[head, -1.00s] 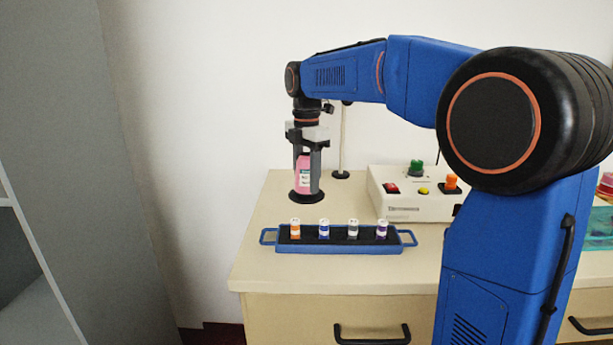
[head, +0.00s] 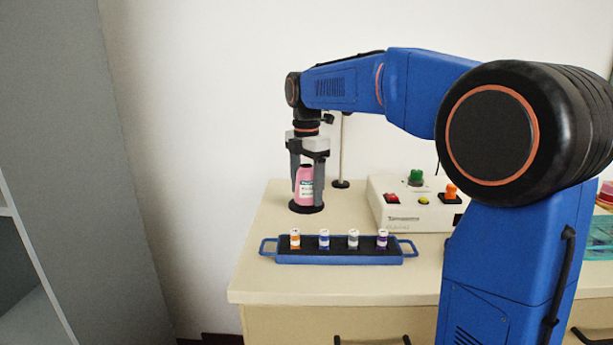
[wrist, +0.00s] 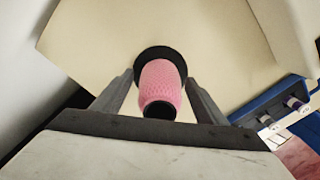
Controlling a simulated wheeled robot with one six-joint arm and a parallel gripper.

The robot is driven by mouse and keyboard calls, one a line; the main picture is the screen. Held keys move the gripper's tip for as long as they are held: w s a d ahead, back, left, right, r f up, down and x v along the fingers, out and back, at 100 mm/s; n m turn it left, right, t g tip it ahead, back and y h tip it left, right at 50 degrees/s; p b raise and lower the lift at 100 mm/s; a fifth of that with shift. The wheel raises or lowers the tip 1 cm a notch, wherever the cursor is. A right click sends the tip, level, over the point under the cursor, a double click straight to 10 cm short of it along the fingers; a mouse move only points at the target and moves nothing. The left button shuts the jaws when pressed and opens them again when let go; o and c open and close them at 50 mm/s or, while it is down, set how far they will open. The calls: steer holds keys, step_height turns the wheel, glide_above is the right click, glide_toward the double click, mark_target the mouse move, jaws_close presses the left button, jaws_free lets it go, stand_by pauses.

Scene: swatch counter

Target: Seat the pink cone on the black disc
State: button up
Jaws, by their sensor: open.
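My gripper (head: 307,183) is open, pointing down, with one finger on each side of the cone. In the wrist view a gap shows between each finger and the cone, so the gripper (wrist: 160,85) does not appear to touch it.
A blue tray (head: 340,260) with several small spools stands in front of the disc. A white control box (head: 395,217) with coloured knobs is to the right, and a thin stand (head: 341,183) is just behind. Bare counter (head: 258,230) lies to the left.

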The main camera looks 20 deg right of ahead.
step_height(320, 180, up, 17)
steer(key=shift+r, duration=0.15)
stand_by(0.5)
